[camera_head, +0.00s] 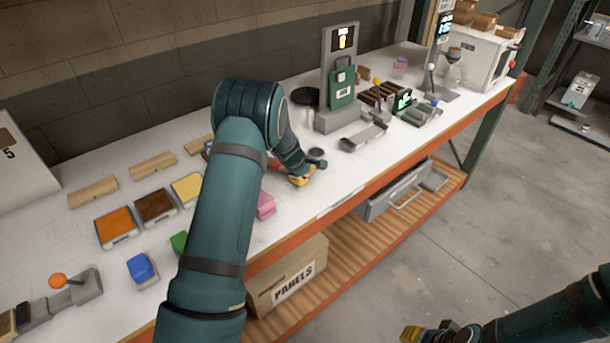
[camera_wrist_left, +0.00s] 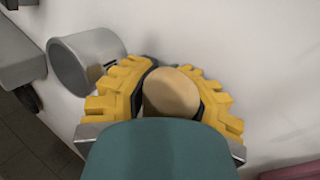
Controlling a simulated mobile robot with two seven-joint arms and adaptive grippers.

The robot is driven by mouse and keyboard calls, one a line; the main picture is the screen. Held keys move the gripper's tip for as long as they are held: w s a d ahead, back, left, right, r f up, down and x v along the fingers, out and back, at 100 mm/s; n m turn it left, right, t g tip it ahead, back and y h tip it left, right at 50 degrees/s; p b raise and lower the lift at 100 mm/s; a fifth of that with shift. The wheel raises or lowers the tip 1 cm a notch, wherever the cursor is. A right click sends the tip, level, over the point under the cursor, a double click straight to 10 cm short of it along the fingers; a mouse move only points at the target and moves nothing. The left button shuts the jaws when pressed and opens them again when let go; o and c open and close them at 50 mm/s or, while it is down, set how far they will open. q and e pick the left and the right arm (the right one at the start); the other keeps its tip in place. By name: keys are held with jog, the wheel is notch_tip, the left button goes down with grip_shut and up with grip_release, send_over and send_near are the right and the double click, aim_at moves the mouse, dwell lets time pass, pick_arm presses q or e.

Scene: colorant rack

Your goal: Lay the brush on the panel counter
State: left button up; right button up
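My left gripper (camera_head: 302,176) is low over the white counter (camera_head: 345,182), near its front edge. In the left wrist view its yellow fingers (camera_wrist_left: 165,95) press on both sides of a tan rounded end (camera_wrist_left: 171,92), which looks like the brush's wooden handle. The rest of the brush is hidden by the gripper, and I cannot tell whether it touches the counter.
A grey cup (camera_wrist_left: 88,62) stands close beside the left fingers. A pink block (camera_head: 265,205) lies near the front edge. Orange (camera_head: 115,224), brown and yellow trays are to the left. A grey stand with a green tag (camera_head: 342,85) is behind. Bare counter lies right of the gripper.

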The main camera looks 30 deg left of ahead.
aim_at(304, 186)
pick_arm(q)
jog(key=f, duration=0.1)
jog(key=s+f, duration=0.1)
jog(key=f, duration=0.1)
jog(key=shift+s+d+f+g, duration=0.1)
jog(key=shift+s+d+g, duration=0.15)
jog(key=shift+s+g, duration=0.15)
pick_arm(e)
jog(key=shift+f, duration=0.2)
pick_arm(q)
jog(key=shift+a+r, duration=0.15)
jog(key=shift+r, duration=0.5)
jog(key=shift+c, duration=0.5)
jog(key=shift+o, duration=0.9)
jog(key=r, duration=0.2)
jog(key=shift+s+a+r, duration=0.1)
jog(key=shift+a+r, duration=0.2)
jog(key=shift+r, duration=0.05)
jog(key=d+v, duration=0.1)
jog(key=v, duration=0.9)
jog(key=shift+w+a+r+t, duration=0.2)
jog(key=shift+a+r+t, duration=0.1)
jog(key=shift+a+t, duration=0.15)
pick_arm(e)
jog(key=shift+w+a, duration=0.25)
jog(key=shift+w, duration=0.2)
jog(key=shift+f, duration=0.1)
